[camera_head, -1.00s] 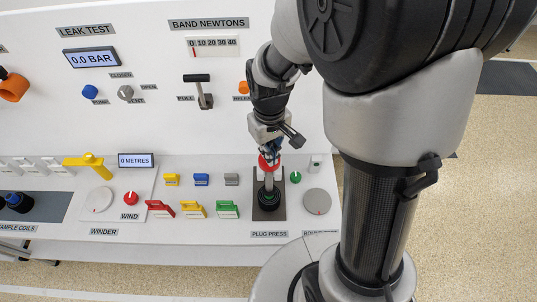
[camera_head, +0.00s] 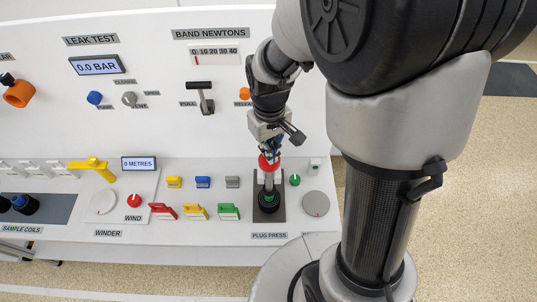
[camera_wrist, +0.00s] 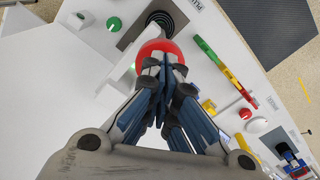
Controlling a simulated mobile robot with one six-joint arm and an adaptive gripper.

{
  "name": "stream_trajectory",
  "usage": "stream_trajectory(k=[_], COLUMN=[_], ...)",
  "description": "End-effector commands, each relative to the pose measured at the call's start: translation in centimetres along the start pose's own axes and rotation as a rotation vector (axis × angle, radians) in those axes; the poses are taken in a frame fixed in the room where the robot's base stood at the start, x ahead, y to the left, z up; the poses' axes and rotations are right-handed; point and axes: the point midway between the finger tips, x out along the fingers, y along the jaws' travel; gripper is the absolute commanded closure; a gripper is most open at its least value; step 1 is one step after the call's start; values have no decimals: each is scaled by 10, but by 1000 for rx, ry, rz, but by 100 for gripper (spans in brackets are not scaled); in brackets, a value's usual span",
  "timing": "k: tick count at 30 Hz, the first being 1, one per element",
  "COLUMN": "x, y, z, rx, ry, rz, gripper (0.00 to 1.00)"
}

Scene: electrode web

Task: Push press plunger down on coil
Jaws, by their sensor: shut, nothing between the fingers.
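The plug press (camera_head: 279,215) has a dark base plate with a grey plunger (camera_head: 269,184) topped by a red knob (camera_head: 268,162). A black coil with a green centre (camera_head: 268,201) sits at the bottom of the press, under the plunger. My gripper (camera_head: 271,152) is shut and empty, pointing down at the red knob from above. In the wrist view, the shut fingertips (camera_wrist: 161,62) overlap the red knob (camera_wrist: 151,52); whether they touch it I cannot tell. The black coil (camera_wrist: 172,17) shows partly beyond the knob.
The upright panel (camera_head: 225,125) rises behind with a lever (camera_head: 205,98).

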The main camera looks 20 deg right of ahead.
Motion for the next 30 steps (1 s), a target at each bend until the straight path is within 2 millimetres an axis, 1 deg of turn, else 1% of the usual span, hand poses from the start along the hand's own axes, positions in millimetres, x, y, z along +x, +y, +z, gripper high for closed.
stream_trajectory(k=[1,18,21,30], x=[-7,-52,-55,-54], y=[0,0,0,0], z=[0,0,0,0], rx=[0,0,0,0], ry=[1,0,0,0], rz=[0,0,0,0], gripper=[100,100,100,100])
